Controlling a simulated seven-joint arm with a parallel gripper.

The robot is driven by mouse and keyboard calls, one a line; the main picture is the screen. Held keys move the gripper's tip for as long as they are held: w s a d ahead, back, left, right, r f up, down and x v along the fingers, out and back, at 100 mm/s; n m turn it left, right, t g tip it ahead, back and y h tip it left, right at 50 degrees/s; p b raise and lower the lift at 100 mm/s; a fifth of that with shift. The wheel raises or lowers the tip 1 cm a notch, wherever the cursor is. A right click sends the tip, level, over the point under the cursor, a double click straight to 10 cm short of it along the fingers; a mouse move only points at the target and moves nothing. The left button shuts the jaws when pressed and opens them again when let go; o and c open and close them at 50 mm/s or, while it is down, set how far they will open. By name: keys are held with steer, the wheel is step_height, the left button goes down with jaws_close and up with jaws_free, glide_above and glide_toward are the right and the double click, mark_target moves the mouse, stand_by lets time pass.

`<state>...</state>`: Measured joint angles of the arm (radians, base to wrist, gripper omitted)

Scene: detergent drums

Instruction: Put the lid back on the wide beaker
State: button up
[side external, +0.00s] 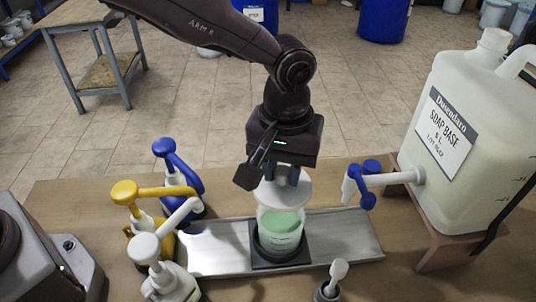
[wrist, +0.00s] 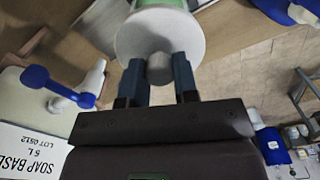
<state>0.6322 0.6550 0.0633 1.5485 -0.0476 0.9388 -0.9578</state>
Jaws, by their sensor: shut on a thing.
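My gripper (side external: 281,176) points down over the wide beaker and is shut on the knob of the white lid (side external: 284,194). The wrist view shows the knob between my two blue fingertips (wrist: 160,75), with the round lid (wrist: 130,38) beyond it. The wide beaker (side external: 280,243) is clear, with green liquid inside, and stands in a dark square holder (side external: 263,264). The lid is level or nearly so, right at or just above the beaker's rim. I cannot tell whether it touches the rim.
Several pump bottles, with blue (side external: 174,160), yellow (side external: 139,192) and white (side external: 165,274) pumps, stand left of the beaker. A large soap base jug (side external: 460,120) with a blue-handled tap (side external: 362,184) stands close on the right. A small pot with a white-headed tool (side external: 338,270) is in front.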

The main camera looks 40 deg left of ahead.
mark_target(282, 197)
steer(key=shift+f, duration=3.1)
steer(key=shift+d+f, duration=0.1)
steer(key=shift+f, duration=0.1)
steer(key=o, duration=1.4)
steer(key=shift+o, duration=0.2)
steer(key=shift+r, duration=3.55)
jaws_close()
